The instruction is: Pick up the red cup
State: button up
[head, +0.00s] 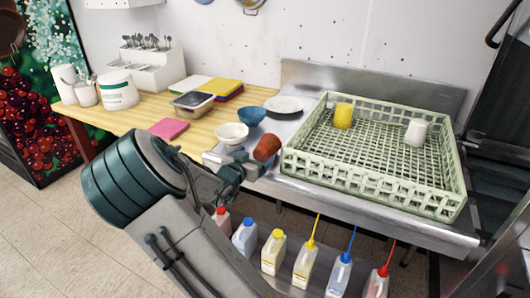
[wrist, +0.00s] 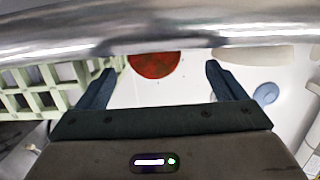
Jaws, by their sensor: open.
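The red cup (head: 267,148) is near the front edge of the metal counter, just left of the green crate. It looks tilted in the head view. In the wrist view the red cup (wrist: 154,65) shows only in part; a shiny metal edge cuts it off at the top. My gripper (head: 240,172) is at the counter's front edge, close to the cup on its lower left. In the wrist view my gripper (wrist: 160,78) has its fingers wide apart, with the cup beyond and between them. Nothing is held.
The green crate (head: 375,190) holds a yellow cup (head: 343,115) and a white cup (head: 415,132). A white bowl (head: 232,133), a blue bowl (head: 251,116) and a white plate (head: 284,105) stand behind the gripper. Several bottles (head: 305,262) stand below the counter.

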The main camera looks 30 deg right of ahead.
aim_at(266, 147)
jog(key=shift+x, duration=3.7)
jog(key=shift+s+d+r, duration=0.15)
jog(key=shift+s+d, duration=0.05)
jog(key=shift+c, duration=0.3)
jog(key=c, duration=1)
